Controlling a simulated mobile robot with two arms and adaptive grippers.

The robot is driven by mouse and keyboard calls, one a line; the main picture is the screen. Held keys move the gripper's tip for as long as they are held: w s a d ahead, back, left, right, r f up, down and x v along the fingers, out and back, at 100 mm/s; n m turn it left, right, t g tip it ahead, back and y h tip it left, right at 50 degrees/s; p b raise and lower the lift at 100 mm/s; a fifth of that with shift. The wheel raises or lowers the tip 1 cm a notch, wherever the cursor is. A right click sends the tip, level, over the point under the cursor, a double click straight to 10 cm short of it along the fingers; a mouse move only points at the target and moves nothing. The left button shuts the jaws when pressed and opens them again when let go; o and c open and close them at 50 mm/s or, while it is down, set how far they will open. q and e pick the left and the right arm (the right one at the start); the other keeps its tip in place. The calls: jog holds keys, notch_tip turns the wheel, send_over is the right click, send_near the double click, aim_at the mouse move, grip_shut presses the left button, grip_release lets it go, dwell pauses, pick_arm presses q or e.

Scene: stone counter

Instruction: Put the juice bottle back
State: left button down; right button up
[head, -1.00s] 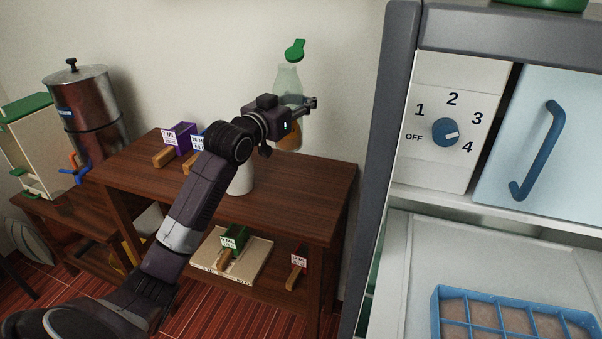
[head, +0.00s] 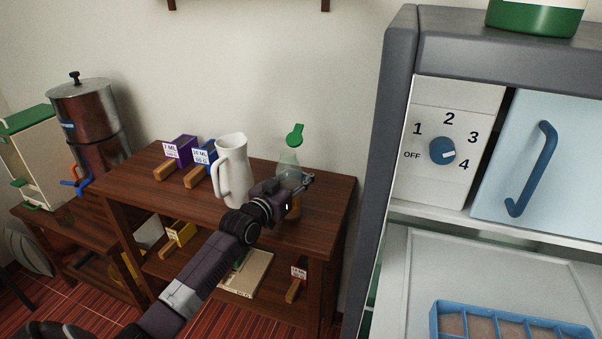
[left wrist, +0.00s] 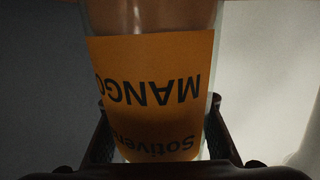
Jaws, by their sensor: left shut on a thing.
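My left gripper (head: 303,182) is shut on the bottle, at the right end of the wooden table. The bottle is upright, and its base is close to the tabletop; I cannot tell whether it touches. In the left wrist view the bottle's orange MANGO label (left wrist: 150,95) fills the middle between the fingers (left wrist: 160,150). The gripper hides part of the bottle in the head view. My right gripper is not in view.
A white pitcher (head: 233,175) stands just left of the bottle on the wooden table (head: 325,200). The tabletop's right end is clear.

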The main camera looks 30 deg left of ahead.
aim_at(289, 185)
pick_arm(q)
jog(key=c, duration=1.2)
grip_release()
jog(key=shift+o, duration=0.2)
jog(key=shift+s, duration=0.1)
jog(key=s+b, duration=0.1)
jog(key=s, duration=1.1)
jog(key=shift+d, duration=0.15)
